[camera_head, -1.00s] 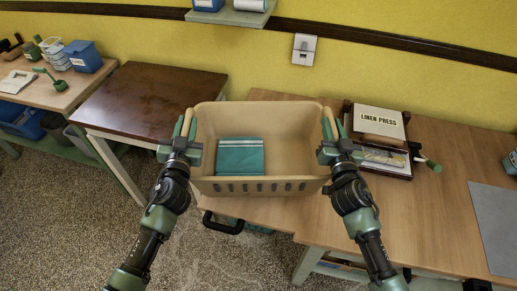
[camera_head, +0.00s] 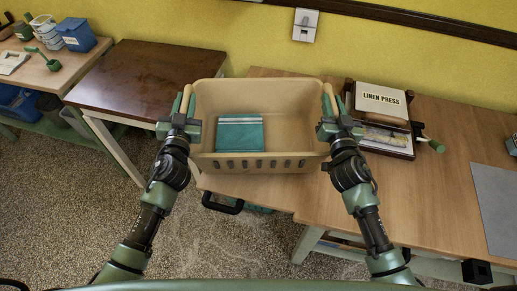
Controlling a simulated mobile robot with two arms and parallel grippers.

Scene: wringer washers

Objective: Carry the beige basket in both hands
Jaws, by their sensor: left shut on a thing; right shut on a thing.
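The beige basket (camera_head: 285,100) is in the middle of the head view, between my two grippers, with a folded teal cloth (camera_head: 240,133) lying inside at its left. It is level and overlaps the light wooden table in the picture; I cannot tell whether its bottom touches the tabletop. My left gripper (camera_head: 184,112) is shut on the basket's left handle. My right gripper (camera_head: 331,112) is shut on the right handle. The basket's underside is hidden.
A linen press (camera_head: 383,102) stands on the light wooden table (camera_head: 453,165), close right of the basket. A dark-topped table (camera_head: 140,75) is to the left, with its top clear. A blue bin (camera_head: 77,35) stands on the far-left table. Speckled floor (camera_head: 80,190) is open at front left.

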